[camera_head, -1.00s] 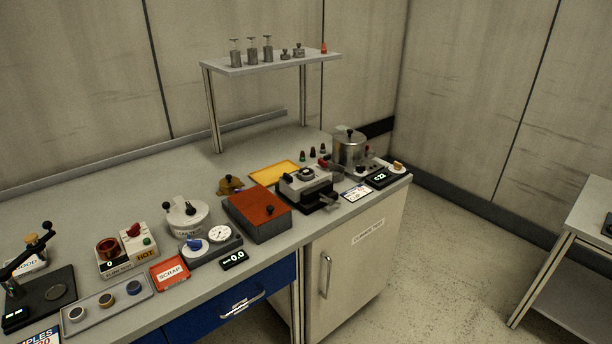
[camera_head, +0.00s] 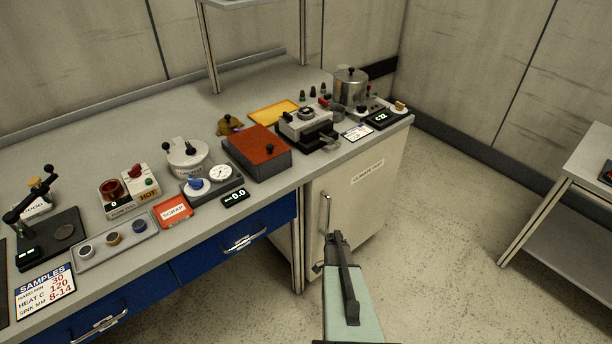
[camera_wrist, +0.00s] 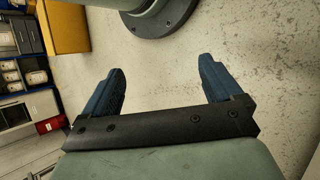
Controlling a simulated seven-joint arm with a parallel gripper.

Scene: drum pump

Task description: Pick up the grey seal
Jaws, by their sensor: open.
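In the head view, the grey seal (camera_head: 86,251) is a small grey ring at the left end of a long grey tray (camera_head: 95,262) on the bench. A brownish-gold ring (camera_head: 112,239) and a blue ring (camera_head: 138,226) lie in the same tray to its right. My gripper (camera_head: 326,254) is in front of the bench's white cabinet, far to the right of the tray. In the wrist view its two blue fingers (camera_wrist: 158,85) are wide apart with nothing between them. No seal shows in the wrist view.
A press with a black base (camera_head: 48,244) stands left of the tray. A heater box (camera_head: 128,197) is behind it, and a red scrap tray (camera_head: 173,211) lies to its right. A samples card (camera_head: 45,291) lies in front. Open floor surrounds my gripper.

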